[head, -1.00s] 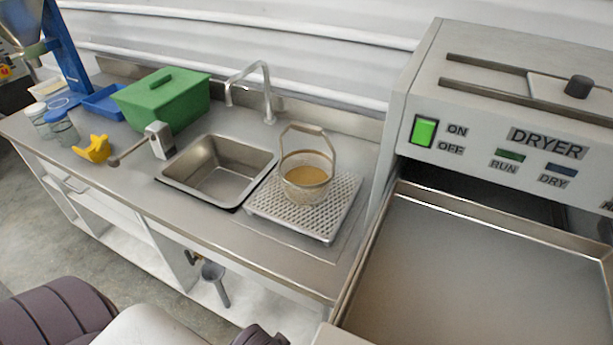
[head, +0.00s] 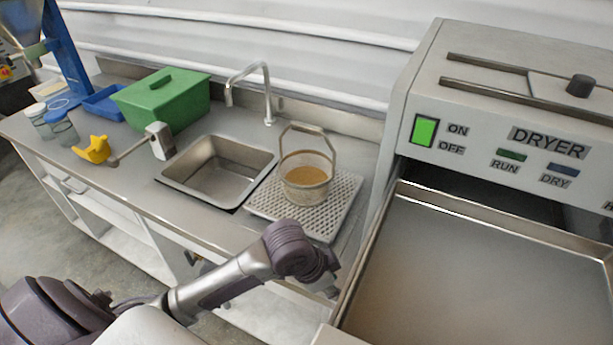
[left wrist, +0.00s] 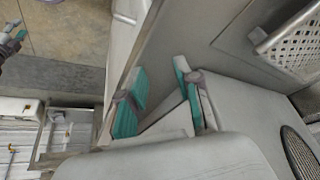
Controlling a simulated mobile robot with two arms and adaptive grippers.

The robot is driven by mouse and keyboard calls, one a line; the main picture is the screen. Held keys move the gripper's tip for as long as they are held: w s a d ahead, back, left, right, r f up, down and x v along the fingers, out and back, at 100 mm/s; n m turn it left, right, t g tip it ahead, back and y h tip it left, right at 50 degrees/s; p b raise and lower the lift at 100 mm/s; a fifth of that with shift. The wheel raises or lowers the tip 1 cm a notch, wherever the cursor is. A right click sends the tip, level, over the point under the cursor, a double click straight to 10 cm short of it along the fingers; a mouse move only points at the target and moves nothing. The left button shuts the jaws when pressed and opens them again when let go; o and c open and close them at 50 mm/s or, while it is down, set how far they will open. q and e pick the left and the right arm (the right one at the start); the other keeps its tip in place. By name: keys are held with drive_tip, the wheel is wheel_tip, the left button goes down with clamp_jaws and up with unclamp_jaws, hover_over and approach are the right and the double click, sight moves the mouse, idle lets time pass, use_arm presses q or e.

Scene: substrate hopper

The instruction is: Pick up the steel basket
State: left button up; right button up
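The steel basket (head: 306,183) stands upright on the perforated drain tray (head: 335,212), right of the sink. Its hoop handle is raised, and tan material shows inside. My left gripper (head: 331,289) is low at the counter's front edge, in front of the tray and apart from the basket. In the left wrist view its teal-padded fingers (left wrist: 160,82) are spread with nothing between them. A perforated metal surface (left wrist: 290,42), probably the tray, shows at upper right there; I cannot make out the basket. What looks like my right gripper (left wrist: 13,38) is at the left edge, too small to read.
The sink (head: 218,168) is left of the tray, with a tall faucet (head: 266,92) behind. The dryer (head: 500,130) and its open metal tray (head: 480,275) bound the right side. A green box (head: 163,103), yellow scoop (head: 94,150) and jars (head: 62,128) stand left.

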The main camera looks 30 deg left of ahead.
use_arm(q)
drive_tip(key=w+a+r+m+y, duration=0.1)
drive_tip(key=w+a+r, duration=0.5)
drive_tip(key=w+a, duration=0.3)
drive_tip(key=n, duration=0.1)
approach(310, 186)
drive_tip(key=f, duration=0.1)
drive_tip(key=x, duration=0.4)
drive_tip(key=p+x, duration=0.1)
drive_tip(key=x, duration=0.3)
drive_tip(key=shift+w+r, duration=0.1)
drive_tip(key=shift+w, duration=0.15)
drive_tip(key=shift+w+d+f+p, duration=0.1)
drive_tip(key=shift+w+f+p, duration=0.05)
drive_tip(key=shift+f+p, duration=0.35)
drive_tip(key=p+x, duration=0.1)
drive_tip(key=x, duration=0.3)
drive_tip(key=shift+f, duration=0.35)
drive_tip(key=shift+c, duration=0.3)
clamp_jaws()
